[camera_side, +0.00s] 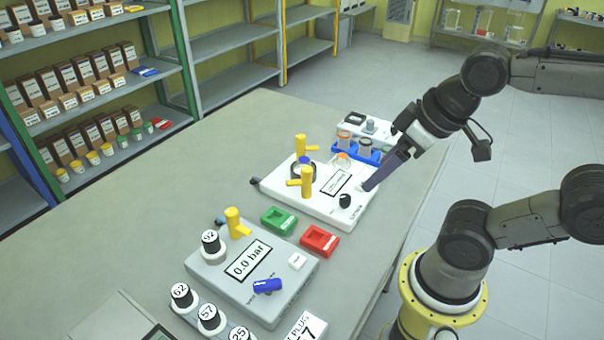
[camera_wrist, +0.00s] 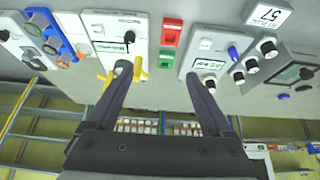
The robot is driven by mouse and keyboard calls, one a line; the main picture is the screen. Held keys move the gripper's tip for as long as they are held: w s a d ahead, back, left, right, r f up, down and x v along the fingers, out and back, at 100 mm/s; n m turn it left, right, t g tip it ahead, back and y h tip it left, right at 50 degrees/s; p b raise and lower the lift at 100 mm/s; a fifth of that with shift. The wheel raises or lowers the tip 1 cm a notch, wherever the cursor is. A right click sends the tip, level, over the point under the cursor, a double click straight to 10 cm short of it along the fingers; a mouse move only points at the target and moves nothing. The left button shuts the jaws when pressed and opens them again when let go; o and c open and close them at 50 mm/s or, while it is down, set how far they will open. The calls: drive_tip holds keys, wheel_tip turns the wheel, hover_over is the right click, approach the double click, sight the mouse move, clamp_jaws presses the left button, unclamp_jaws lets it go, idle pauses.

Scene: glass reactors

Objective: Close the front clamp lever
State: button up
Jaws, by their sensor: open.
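Two yellow clamp levers stand on the white station (camera_side: 335,208) in the side view. The nearer, front lever (camera_side: 301,184) has an upright post and a short arm pointing left. The farther lever (camera_side: 302,146) stands behind it, with a dark ring between them. My gripper (camera_side: 368,187) is over the station's right edge, to the right of both levers. In the wrist view my gripper (camera_wrist: 157,73) has its fingers wide apart with nothing between them. Yellow lever parts (camera_wrist: 138,68) show beside the left fingertip; I cannot tell whether they touch.
A green block (camera_side: 278,221) and a red block (camera_side: 319,240) lie in front of the white station. A grey pressure unit (camera_side: 215,272) with its own yellow lever (camera_side: 235,222) stands nearer. A blue vial rack (camera_side: 367,156) is behind my gripper. The left tabletop is clear.

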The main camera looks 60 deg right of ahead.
drive_tip(key=shift+s+f+n, duration=0.15)
drive_tip(key=shift+s+n, duration=0.05)
drive_tip(key=shift+n, duration=0.1)
drive_tip(key=shift+c, duration=1.2)
drive_tip(key=r+n, duration=0.1)
drive_tip(key=r, duration=0.2)
drive_tip(key=shift+d+n+g, duration=0.4)
wheel_tip(320, 180, up, 4)
drive_tip(key=n+g+h, duration=0.3)
drive_tip(key=n+g, duration=0.3)
drive_tip(key=g, duration=0.1)
hover_over(306, 169)
drive_tip(key=a, duration=0.3)
drive_tip(key=w+f+g, duration=0.1)
drive_tip(key=w+f, duration=0.3)
drive_tip(key=f, duration=0.2)
drive_tip(key=shift+n, duration=0.3)
drive_tip(key=x, duration=1.3)
drive_tip(key=shift+a+f, duration=0.1)
drive_tip(key=shift+a, duration=0.1)
drive_tip(key=shift+c, duration=0.2)
clamp_jaws()
